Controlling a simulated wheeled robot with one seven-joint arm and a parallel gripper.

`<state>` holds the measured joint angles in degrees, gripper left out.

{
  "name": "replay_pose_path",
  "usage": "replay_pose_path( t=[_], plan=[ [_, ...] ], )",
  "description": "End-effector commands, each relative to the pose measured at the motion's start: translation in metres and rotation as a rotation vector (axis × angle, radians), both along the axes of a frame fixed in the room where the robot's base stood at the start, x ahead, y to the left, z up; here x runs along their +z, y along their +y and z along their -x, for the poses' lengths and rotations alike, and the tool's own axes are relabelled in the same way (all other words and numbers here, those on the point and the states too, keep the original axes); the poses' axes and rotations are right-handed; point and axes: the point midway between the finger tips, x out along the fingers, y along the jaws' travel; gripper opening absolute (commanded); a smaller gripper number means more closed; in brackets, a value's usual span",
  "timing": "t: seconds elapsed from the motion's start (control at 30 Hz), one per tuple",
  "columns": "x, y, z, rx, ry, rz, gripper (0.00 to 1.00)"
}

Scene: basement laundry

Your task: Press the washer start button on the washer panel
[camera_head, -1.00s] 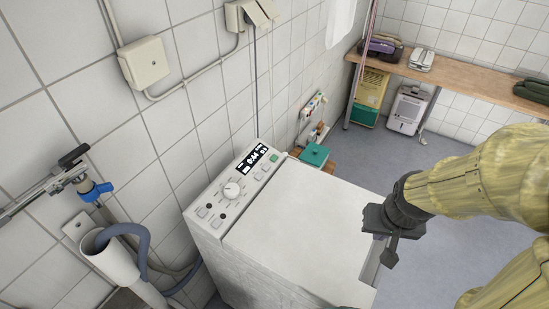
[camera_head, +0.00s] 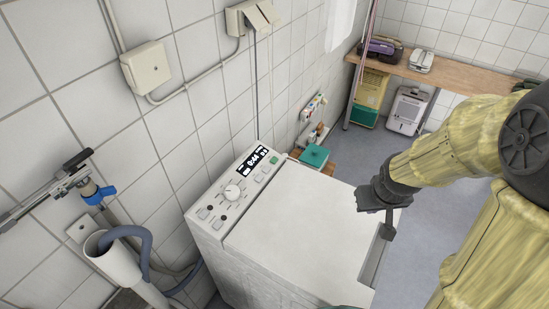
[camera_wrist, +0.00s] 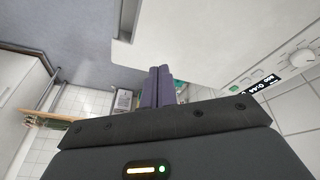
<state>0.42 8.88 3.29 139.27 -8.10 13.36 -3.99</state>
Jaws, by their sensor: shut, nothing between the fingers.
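The white washer (camera_head: 290,230) stands against the tiled wall, with its control panel (camera_head: 222,205) along the wall side of its top. The panel has a round dial (camera_head: 232,191), a lit display (camera_head: 252,163), several small buttons and a green button (camera_head: 274,159) at its far end, which looks like the start button. My gripper (camera_head: 366,199) is over the right edge of the washer's top, well apart from the panel. In the wrist view its fingers (camera_wrist: 158,86) are shut together and empty.
A teal-lidded box (camera_head: 314,156) stands just beyond the washer. A wall pipe with a blue tap (camera_head: 98,194) and a grey hose (camera_head: 130,232) is at the left. A wooden bench (camera_head: 450,72) is at the back. The washer's top is clear.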

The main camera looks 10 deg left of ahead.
Motion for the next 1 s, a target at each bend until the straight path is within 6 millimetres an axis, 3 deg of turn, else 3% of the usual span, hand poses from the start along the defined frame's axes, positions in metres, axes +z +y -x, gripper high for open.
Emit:
replay_pose_path(
  t=[0.2, 0.5, 0.7, 1.0],
  plan=[
    [0.0, 0.027, -0.071, 0.253, -0.095, 0.045, 0.0],
    [-0.013, 0.081, -0.152, 0.585, -0.247, 0.054, 0.0],
    [-0.024, 0.124, -0.194, 0.786, -0.365, 0.032, 0.0],
    [-0.042, 0.191, -0.237, 1.048, -0.569, -0.028, 0.0]
  ],
)
